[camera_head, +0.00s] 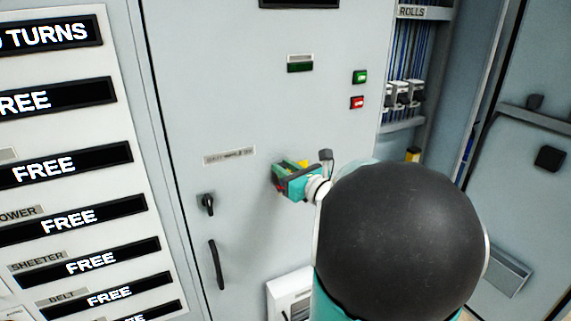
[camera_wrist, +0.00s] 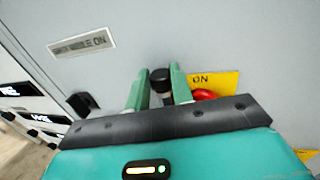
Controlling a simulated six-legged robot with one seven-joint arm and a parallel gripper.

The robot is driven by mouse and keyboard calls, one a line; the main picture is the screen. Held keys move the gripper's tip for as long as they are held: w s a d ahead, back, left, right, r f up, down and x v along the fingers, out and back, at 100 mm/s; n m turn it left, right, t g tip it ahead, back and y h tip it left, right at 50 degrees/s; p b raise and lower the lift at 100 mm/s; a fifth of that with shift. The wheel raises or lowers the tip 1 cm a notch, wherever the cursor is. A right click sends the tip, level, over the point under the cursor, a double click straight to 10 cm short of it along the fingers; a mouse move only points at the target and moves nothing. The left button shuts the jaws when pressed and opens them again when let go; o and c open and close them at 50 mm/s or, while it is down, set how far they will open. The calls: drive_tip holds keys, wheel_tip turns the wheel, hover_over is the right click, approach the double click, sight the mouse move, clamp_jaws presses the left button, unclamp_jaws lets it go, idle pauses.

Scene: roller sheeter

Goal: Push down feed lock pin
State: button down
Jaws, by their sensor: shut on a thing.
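My gripper (camera_head: 281,175) is at the light grey cabinet door, below and right of a small label plate. In the wrist view, its two green fingers (camera_wrist: 158,84) stand on either side of a black-capped knob (camera_wrist: 160,75) and are shut on it. The knob's lower part is mostly hidden by the fingers and gripper body. I cannot read any marking that names it as the feed lock pin. Right beside it are a yellow plate (camera_wrist: 225,82) with "ON" on it and a red part (camera_wrist: 204,95). My arm hides much of the cabinet's right side in the head view.
A black rotary switch (camera_head: 207,203) and a black door handle (camera_head: 216,264) stick out at the left. Green (camera_head: 360,77) and red (camera_head: 357,102) buttons sit higher up. Display panels reading "FREE" line the left. An open rack stands at the right.

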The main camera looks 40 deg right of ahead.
drive_tip(key=c, duration=1.2)
unclamp_jaws()
drive_tip(key=shift+f, duration=0.3)
drive_tip(key=s, duration=1.3)
drive_tip(key=shift+s+a, duration=0.4)
drive_tip(key=shift+a, duration=0.05)
